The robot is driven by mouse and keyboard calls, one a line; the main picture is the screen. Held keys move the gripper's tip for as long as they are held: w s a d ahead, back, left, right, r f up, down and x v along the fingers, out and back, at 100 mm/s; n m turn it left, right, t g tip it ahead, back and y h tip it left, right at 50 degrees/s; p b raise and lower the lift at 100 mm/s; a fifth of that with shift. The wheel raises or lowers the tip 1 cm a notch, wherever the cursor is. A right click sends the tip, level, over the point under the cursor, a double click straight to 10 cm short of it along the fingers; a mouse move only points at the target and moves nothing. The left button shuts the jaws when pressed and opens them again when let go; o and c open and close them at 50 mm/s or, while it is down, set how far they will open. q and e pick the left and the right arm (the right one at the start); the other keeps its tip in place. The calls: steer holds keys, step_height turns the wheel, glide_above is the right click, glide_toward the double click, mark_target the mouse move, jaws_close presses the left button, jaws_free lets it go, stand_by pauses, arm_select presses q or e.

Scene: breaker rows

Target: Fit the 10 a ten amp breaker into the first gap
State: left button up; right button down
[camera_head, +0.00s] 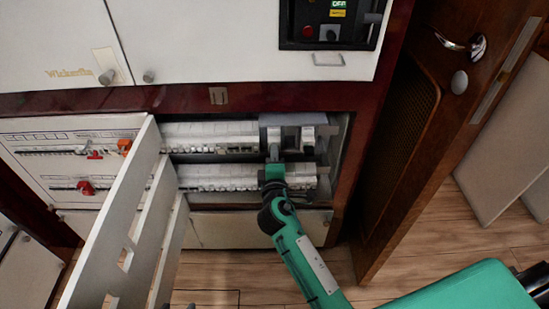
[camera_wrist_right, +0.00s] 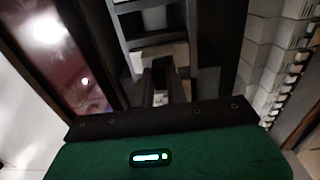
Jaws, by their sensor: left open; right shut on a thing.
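The upper breaker row (camera_head: 215,138) and lower breaker row (camera_head: 220,178) are white modules in the open cabinet. My right gripper (camera_head: 273,155) reaches the right part of the upper row, in front of a larger grey unit there. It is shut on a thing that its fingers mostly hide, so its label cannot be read. In the right wrist view, a pale beige surface (camera_wrist_right: 160,54) shows dimly at the dark fingertips (camera_wrist_right: 166,72). I cannot tell whether it is seated or touching its neighbours. The first gap cannot be clearly made out. My left gripper is not in view.
A slotted white door panel (camera_head: 110,240) stands open at the left of the rows. Another grey unit (camera_head: 307,138) is right of my gripper. A dark wooden door (camera_head: 400,150) stands at the right. White cupboards (camera_head: 200,40) hang above. Wooden floor (camera_head: 420,245) lies in front.

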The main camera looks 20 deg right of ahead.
steer(key=c, duration=1.3)
jaws_free()
arm_select(q)
steer(key=shift+a, duration=0.1)
steer(key=shift+a+f+b, duration=0.1)
steer(key=shift+f+b, duration=0.2)
steer(key=shift+f, duration=0.1)
arm_select(e)
steer(key=shift+v, duration=6.9)
arm_select(q)
steer(key=shift+s, duration=0.2)
